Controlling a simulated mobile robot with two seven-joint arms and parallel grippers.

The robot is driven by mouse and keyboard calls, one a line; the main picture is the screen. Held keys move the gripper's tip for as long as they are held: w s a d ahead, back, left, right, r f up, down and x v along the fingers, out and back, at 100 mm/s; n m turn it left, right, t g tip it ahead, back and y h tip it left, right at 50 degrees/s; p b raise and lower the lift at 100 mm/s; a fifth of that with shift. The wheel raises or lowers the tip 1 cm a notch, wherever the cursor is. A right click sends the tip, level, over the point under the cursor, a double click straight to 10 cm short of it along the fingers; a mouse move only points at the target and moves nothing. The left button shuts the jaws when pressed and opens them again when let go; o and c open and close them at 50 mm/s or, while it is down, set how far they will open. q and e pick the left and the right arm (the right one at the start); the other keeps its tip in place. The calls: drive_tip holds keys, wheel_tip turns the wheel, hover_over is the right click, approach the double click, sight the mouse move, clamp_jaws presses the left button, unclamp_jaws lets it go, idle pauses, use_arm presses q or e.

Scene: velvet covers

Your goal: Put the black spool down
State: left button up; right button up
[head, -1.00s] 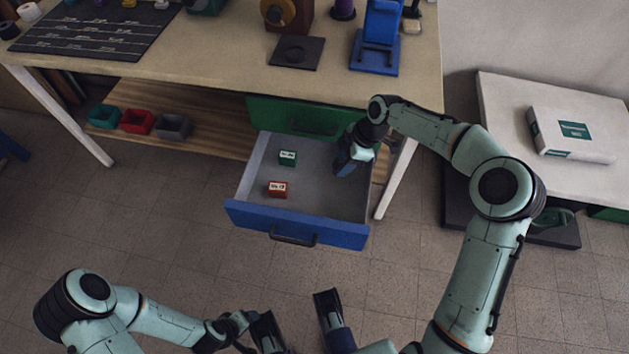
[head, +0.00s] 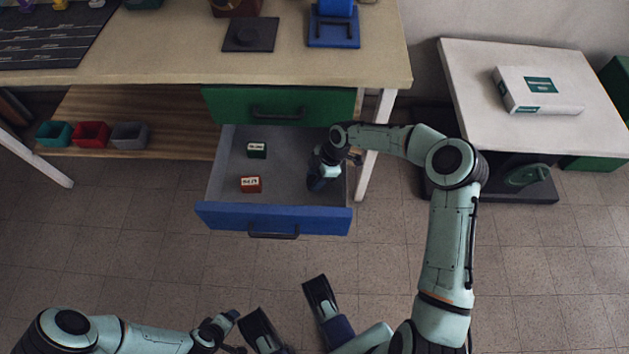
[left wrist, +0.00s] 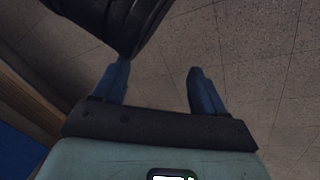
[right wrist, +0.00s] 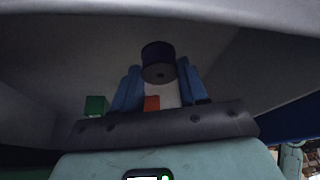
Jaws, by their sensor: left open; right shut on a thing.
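The black spool (right wrist: 158,62) shows in the right wrist view between the blue fingers of my right gripper (right wrist: 158,78), which is shut on it. In the head view my right gripper (head: 320,180) reaches down inside the right part of the open blue-fronted drawer (head: 225,216). There the hand hides the spool; I cannot tell whether it touches the drawer floor. My left gripper (left wrist: 160,78) is open and empty over the tiled floor in the left wrist view.
A green box (head: 257,150) and an orange-red box (head: 250,184) lie in the drawer's left part. The closed green drawer (head: 280,106) is above it. The workbench (head: 180,50) overhangs behind. A low white table (head: 480,75) stands at right. The drawer floor between boxes and gripper is clear.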

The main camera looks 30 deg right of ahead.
use_arm(q)
drive_tip(key=shift+s+a+f+g, duration=0.1)
drive_tip(key=shift+s+f+g, duration=0.2)
drive_tip(key=shift+s+f, duration=0.3)
use_arm(e)
drive_tip(key=shift+f, duration=1.15)
drive_tip(key=shift+f, duration=0.1)
drive_tip(key=o, duration=1)
use_arm(q)
drive_tip(key=shift+s+f, duration=0.15)
drive_tip(key=shift+h, duration=0.3)
drive_tip(key=shift+w+d+r+p, duration=0.1)
drive_tip(key=shift+d+r+p, duration=0.2)
drive_tip(key=shift+r+p, duration=0.35)
drive_tip(key=shift+w+d+r+p, duration=0.15)
drive_tip(key=shift+d+r+p, duration=0.2)
drive_tip(key=shift+r, duration=0.65)
drive_tip(key=shift+w+d+r+p, duration=0.1)
drive_tip(key=shift+d+r+p, duration=0.3)
drive_tip(key=shift+r, duration=0.4)
use_arm(e)
drive_tip(key=v, duration=1.2)
